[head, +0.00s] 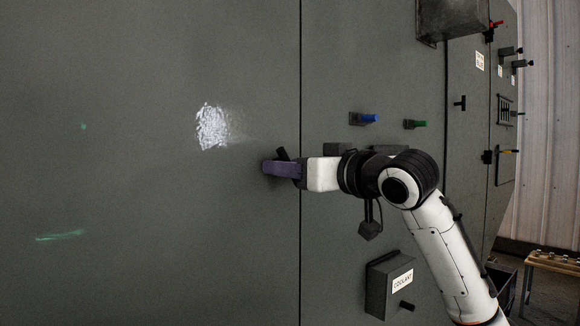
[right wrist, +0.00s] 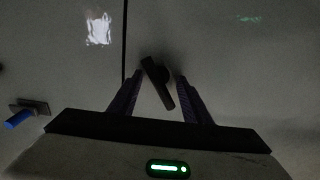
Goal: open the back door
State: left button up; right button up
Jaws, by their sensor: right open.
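A tall grey door panel (head: 150,220) fills the left of the head view, bounded by a dark vertical seam. A short black lever handle (head: 282,154) sits on it just left of the seam. In the right wrist view the handle (right wrist: 159,84) is tilted and lies between the two fingers, with gaps visible at both sides. My right gripper (head: 272,167) is at the handle with its purple fingers apart; it also shows in the right wrist view (right wrist: 159,78). The fingers partly hide the handle in the head view. My left gripper is not in view.
Right of the seam, blue (head: 368,118) and green (head: 420,124) knobs stick out. A coolant box (head: 388,285) juts out below my right arm, and a grey box (head: 450,18) above. A low wooden bench (head: 553,263) stands at far right. The left panel's face is clear.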

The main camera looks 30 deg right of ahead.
jog(key=shift+c, duration=0.4)
grip_shut()
jog(key=shift+r, duration=0.1)
dwell(0.8)
jog(key=shift+o, duration=0.4)
grip_release()
jog(key=shift+s, duration=0.1)
jog(key=s+b, duration=0.2)
jog(key=s, duration=0.8)
jog(key=shift+d, duration=0.4)
jog(key=shift+s, duration=0.1)
